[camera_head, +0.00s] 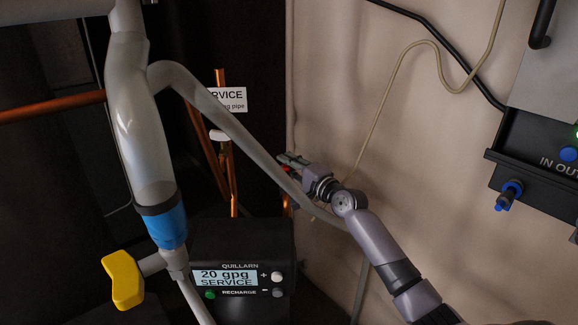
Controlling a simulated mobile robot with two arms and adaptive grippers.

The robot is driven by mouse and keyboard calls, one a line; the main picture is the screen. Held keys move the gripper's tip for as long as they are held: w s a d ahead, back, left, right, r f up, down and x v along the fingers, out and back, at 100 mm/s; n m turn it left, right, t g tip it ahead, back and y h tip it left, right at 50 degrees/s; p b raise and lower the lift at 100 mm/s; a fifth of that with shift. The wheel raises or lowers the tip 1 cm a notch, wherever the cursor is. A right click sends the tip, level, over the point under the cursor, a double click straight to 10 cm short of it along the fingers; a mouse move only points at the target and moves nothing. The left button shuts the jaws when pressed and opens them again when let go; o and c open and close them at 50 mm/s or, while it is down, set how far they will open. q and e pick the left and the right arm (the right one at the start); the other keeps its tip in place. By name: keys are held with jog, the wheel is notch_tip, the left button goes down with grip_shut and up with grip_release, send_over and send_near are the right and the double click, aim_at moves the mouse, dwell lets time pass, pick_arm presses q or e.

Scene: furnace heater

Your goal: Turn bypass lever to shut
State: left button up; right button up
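A yellow lever handle (122,281) sits at the lower left on a short grey stem beside the pale pipe; I cannot tell from a label whether it is the bypass lever. A small white handle-like part (218,135) sits on the copper pipes further back, partly behind a grey hose. My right gripper (287,165) reaches in from the lower right to the back corner, beside the grey hose and far to the right of the yellow handle. Something small and reddish shows at its tips; the fingers are too small and dark to read. My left gripper is not in view.
A thick pale pipe (140,130) with a blue collar (167,228) stands at left. A grey hose (225,118) crosses in front of the copper pipes (208,150). A black control box (245,308) reads "20 gpg SERVICE". A wall unit (535,165) hangs at right.

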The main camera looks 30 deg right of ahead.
jog(key=shift+c, duration=0.3)
grip_shut()
dwell(0.5)
